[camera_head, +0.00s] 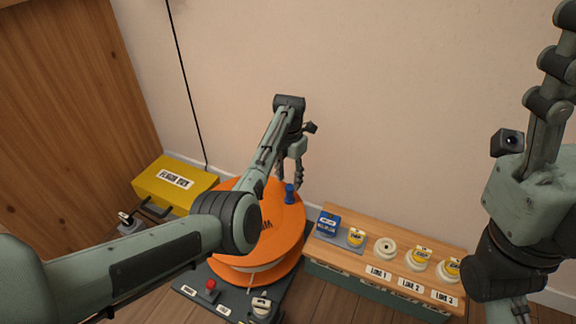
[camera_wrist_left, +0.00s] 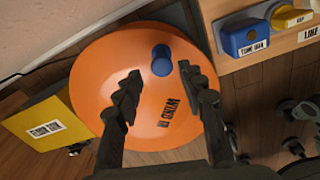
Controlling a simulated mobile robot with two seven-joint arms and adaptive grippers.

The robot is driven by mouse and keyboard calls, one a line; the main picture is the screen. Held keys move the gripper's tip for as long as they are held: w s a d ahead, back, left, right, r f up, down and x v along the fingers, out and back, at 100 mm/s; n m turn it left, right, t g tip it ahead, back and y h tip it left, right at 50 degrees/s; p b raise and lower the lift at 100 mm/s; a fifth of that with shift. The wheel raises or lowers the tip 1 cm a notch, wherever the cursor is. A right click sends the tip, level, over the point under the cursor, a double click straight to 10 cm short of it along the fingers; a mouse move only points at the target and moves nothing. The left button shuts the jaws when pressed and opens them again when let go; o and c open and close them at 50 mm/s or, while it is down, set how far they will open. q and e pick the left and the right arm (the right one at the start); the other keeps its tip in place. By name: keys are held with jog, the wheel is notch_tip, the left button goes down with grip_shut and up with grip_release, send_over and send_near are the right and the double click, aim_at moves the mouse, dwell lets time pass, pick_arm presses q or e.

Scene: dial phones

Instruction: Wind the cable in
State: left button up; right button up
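The orange reel (camera_head: 285,235) lies flat on a dark base, with a blue upright knob (camera_head: 289,194) near its rim. In the left wrist view the reel (camera_wrist_left: 110,85) bears a "WIND IN" label and the knob (camera_wrist_left: 161,60) stands beyond my fingertips. A thin black cable (camera_head: 187,85) runs down the wall to behind the yellow box (camera_head: 165,190). My left gripper (camera_head: 290,180) hangs over the reel close to the knob. Its fingers (camera_wrist_left: 160,80) are apart with nothing between them. My right gripper (camera_head: 512,308) is partly cut off at the bottom right.
A wooden bench (camera_head: 350,262) right of the reel carries a blue block (camera_head: 328,223) and several round cream and yellow pieces above "LINE" labels. A red button (camera_head: 210,285) sits on the reel's base (camera_head: 238,305). A wooden panel (camera_head: 75,110) stands at the left.

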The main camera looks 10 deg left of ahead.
pick_arm(q)
notch_tip(320, 180, up, 5)
jog(key=shift+a, duration=0.1)
jog(key=shift+c, duration=0.3)
